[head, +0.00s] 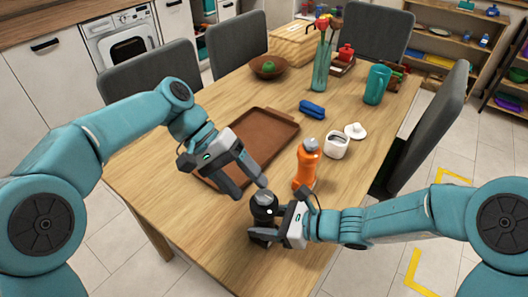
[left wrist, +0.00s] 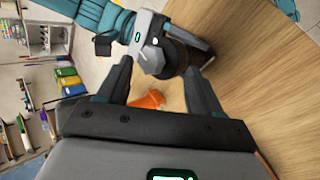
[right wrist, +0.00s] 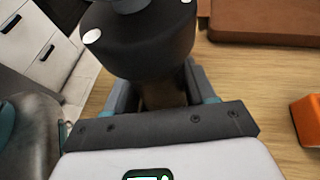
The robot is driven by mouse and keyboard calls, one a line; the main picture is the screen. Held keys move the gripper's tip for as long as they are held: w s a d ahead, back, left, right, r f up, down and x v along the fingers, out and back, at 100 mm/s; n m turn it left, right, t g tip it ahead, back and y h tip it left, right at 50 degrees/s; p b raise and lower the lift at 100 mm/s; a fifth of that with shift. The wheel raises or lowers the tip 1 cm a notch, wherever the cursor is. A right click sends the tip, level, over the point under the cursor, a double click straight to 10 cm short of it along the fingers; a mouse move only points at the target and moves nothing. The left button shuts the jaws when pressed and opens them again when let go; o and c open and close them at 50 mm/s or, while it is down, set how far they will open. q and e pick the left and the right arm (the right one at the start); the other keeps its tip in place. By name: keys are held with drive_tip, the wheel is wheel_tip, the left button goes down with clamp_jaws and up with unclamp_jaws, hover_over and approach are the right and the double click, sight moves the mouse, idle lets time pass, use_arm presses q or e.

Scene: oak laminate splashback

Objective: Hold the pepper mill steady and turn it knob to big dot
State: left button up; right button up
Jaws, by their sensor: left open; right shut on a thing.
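The pepper mill (head: 263,213) stands upright near the table's front edge, dark with a grey faceted knob (head: 265,197) on top. My right gripper (head: 268,236) is shut on the mill's lower body. In the right wrist view, the mill's dark upper part (right wrist: 150,45) rises above the fingers, with a larger white dot (right wrist: 92,36) at left and a smaller one (right wrist: 186,2) at right. My left gripper (head: 250,188) is open at the knob; in the left wrist view its fingers lie either side of the knob (left wrist: 158,64), apparently without gripping it. The knob's pointer is unclear.
An orange bottle (head: 306,166) stands right behind the mill. A brown tray (head: 285,117) lies behind my left gripper. A white jar (head: 337,145), its lid (head: 355,131), a blue case (head: 312,109) and a teal cup (head: 377,84) stand farther back. The front left tabletop is bare.

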sight(265, 198)
use_arm(q)
drive_tip(key=m+y, duration=0.1)
drive_tip(key=d+r+m+y, duration=0.1)
drive_tip(key=m, duration=0.1)
drive_tip(key=d+r+m+y, duration=0.1)
drive_tip(key=m, duration=0.1)
drive_tip(key=shift+s+d+r+t, duration=0.15)
drive_tip(key=shift+s+r+t, duration=0.1)
drive_tip(key=shift+s+t, duration=0.1)
wheel_tip(265, 198, up, 6)
drive_tip(key=d+m+t+y, duration=0.2)
drive_tip(key=m+t+y, duration=0.1)
drive_tip(key=m+y, duration=0.2)
drive_tip(key=shift+s+r+m, duration=0.25)
drive_tip(key=shift+s+m, duration=0.1)
drive_tip(key=shift+m, duration=0.75)
